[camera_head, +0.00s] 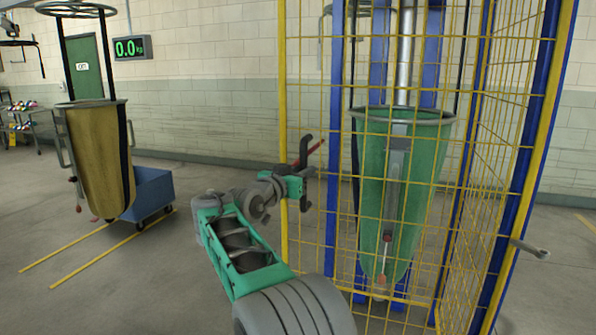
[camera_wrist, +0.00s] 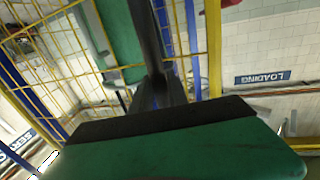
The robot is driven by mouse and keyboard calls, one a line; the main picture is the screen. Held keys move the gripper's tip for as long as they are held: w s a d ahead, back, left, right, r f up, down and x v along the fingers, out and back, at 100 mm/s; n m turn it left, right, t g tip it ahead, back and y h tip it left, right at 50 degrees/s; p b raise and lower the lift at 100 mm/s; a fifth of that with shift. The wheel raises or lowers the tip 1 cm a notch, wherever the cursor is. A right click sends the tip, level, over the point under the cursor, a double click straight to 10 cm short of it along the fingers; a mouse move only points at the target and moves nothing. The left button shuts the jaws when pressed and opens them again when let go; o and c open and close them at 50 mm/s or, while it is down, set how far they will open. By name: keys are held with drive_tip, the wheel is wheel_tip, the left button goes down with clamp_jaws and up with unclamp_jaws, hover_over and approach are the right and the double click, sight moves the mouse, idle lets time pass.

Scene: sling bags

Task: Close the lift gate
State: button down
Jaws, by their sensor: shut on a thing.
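The lift gate (camera_head: 283,100) is a yellow-framed wire mesh panel in front of the lift with a green sling bag (camera_head: 428,165) behind it. Its mesh also fills the upper left of the wrist view (camera_wrist: 60,50). My gripper (camera_head: 304,176) is at the gate's left edge, beside the yellow upright, with dark parts above and below its green body. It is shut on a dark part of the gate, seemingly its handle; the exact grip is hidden. A thin red piece (camera_head: 316,146) sticks out just above. I cannot tell whether the gate is fully against its frame.
A blue post with a grey lever (camera_head: 530,248) stands at right. A tan sling bag (camera_head: 98,160) hangs at left in front of a blue cart (camera_head: 153,192). Yellow lines mark the floor there. Open floor lies between that bag and my arm. A LOADING sign (camera_wrist: 263,78) is on the wall.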

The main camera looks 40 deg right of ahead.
drive_tip(key=shift+w+a, duration=0.15)
drive_tip(key=shift+w, duration=0.1)
drive_tip(key=c, duration=1.3)
unclamp_jaws()
drive_tip(key=shift+w, duration=0.15)
drive_tip(key=shift+a, duration=0.1)
drive_tip(key=v, duration=0.7)
drive_tip(key=shift+a+b, duration=0.3)
drive_tip(key=shift+b, duration=0.05)
